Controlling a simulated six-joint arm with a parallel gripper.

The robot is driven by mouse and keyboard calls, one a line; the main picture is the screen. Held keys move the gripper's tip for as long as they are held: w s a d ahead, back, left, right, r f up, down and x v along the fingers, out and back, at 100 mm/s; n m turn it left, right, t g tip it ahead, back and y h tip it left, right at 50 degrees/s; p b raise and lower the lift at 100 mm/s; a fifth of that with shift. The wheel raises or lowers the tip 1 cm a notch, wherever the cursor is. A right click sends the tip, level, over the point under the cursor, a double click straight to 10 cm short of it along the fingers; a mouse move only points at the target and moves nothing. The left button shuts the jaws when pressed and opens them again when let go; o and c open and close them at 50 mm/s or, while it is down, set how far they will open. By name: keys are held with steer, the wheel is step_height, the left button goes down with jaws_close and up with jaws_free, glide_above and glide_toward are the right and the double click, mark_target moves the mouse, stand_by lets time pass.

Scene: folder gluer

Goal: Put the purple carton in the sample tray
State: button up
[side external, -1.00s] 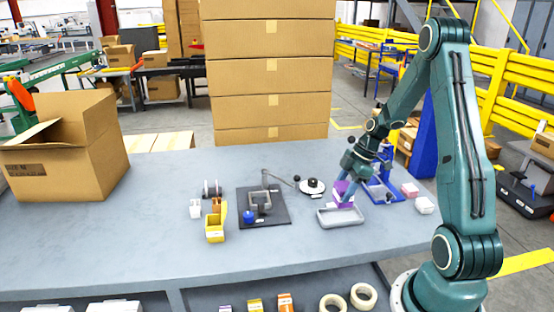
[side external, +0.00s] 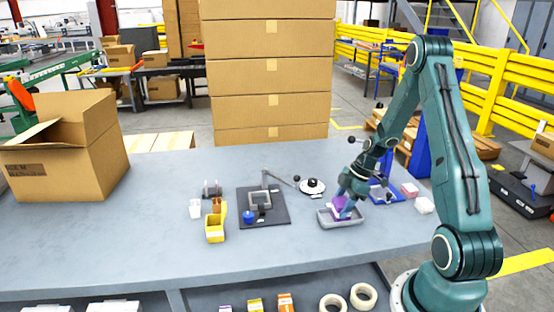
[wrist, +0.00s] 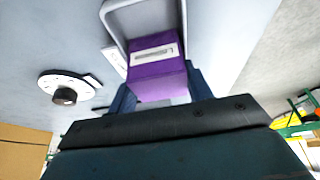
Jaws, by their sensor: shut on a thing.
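The purple carton (side external: 340,205) is between the fingers of my gripper (side external: 343,203), which is shut on it. In the side view the carton is at the grey sample tray (side external: 327,221), low over or inside its rim; I cannot tell if it touches the tray floor. In the wrist view the carton (wrist: 157,70), with a white label, sits between the two blue fingers of my gripper (wrist: 158,92). Part of the tray's rim (wrist: 112,22) shows beyond it. The carton's underside is hidden.
A round white dial (side external: 312,187) with a black knob stands behind the tray. A dark plate with a clamp (side external: 262,203) and a yellow bin (side external: 215,228) are to the left. Pink and white cartons (side external: 425,206) and a blue fixture (side external: 385,192) are to the right.

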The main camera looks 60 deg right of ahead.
steer(key=shift+f, duration=0.15)
steer(key=o, duration=0.9)
steer(key=shift+o, duration=0.2)
steer(key=shift+r, duration=0.2)
steer(key=v, duration=1.2)
